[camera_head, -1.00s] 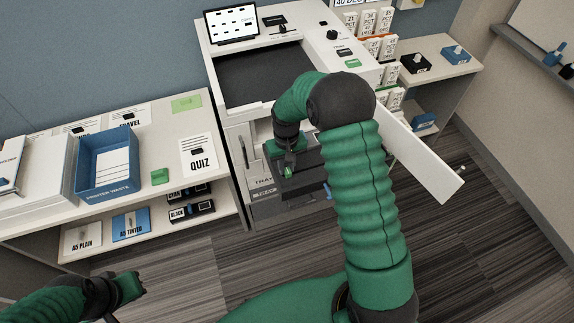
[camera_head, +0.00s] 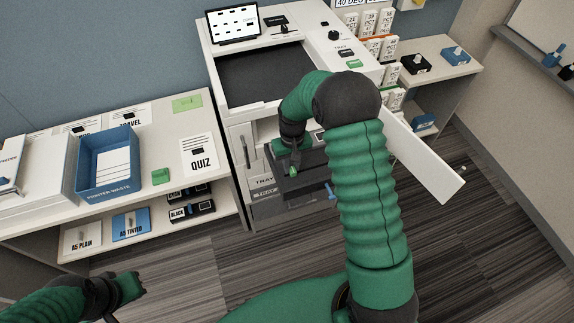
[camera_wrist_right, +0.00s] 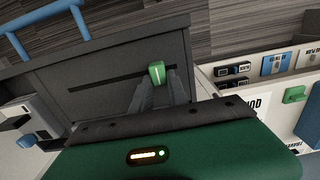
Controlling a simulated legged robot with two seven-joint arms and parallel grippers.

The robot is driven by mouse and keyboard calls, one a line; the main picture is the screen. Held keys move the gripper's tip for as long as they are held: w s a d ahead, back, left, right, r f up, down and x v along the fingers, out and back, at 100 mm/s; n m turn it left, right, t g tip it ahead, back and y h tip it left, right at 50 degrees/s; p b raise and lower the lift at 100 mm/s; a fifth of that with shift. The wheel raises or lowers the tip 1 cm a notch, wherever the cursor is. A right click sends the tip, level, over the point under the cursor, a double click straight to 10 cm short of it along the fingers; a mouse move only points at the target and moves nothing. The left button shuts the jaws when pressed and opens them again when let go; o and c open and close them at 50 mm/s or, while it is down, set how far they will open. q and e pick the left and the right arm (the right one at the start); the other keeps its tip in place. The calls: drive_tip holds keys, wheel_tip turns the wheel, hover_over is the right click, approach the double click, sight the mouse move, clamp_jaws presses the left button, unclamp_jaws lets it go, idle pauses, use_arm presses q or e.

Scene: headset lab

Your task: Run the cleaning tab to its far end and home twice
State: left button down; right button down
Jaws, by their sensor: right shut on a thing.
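The green cleaning tab (camera_wrist_right: 157,72) stands in a dark slot on a grey panel in the right wrist view. The slot shows mostly on the left of the tab, with a short stretch on its right. My right gripper (camera_wrist_right: 158,82) is shut on the tab. In the head view the tab (camera_head: 293,170) is a small green spot at the right gripper (camera_head: 291,160), inside the open front of the white copier (camera_head: 229,112). My right arm hides part of that front. My left gripper (camera_head: 132,287) is at the lower left, away from everything; its jaws are unclear.
The copier's white door (camera_head: 425,160) stands open on the right of my arm. A blue lever (camera_head: 330,190) shows below the dark unit. A side table on the left holds a blue tray (camera_head: 80,170) and a green block (camera_head: 160,176). Floor in front is clear.

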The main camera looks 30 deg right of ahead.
drive_tip(key=s+d, duration=0.1)
drive_tip(key=d, duration=0.3)
drive_tip(key=s+d, duration=0.1)
drive_tip(key=d, duration=0.4)
drive_tip(key=s+d, duration=0.1)
drive_tip(key=d, duration=0.4)
drive_tip(key=shift+s+d+r, duration=0.1)
drive_tip(key=shift+s, duration=0.05)
drive_tip(key=c, duration=1.6)
unclamp_jaws()
drive_tip(key=shift+c, duration=0.2)
drive_tip(key=o, duration=0.4)
drive_tip(key=shift+s+a, duration=0.15)
drive_tip(key=shift+a, duration=0.05)
drive_tip(key=shift+c, duration=0.2)
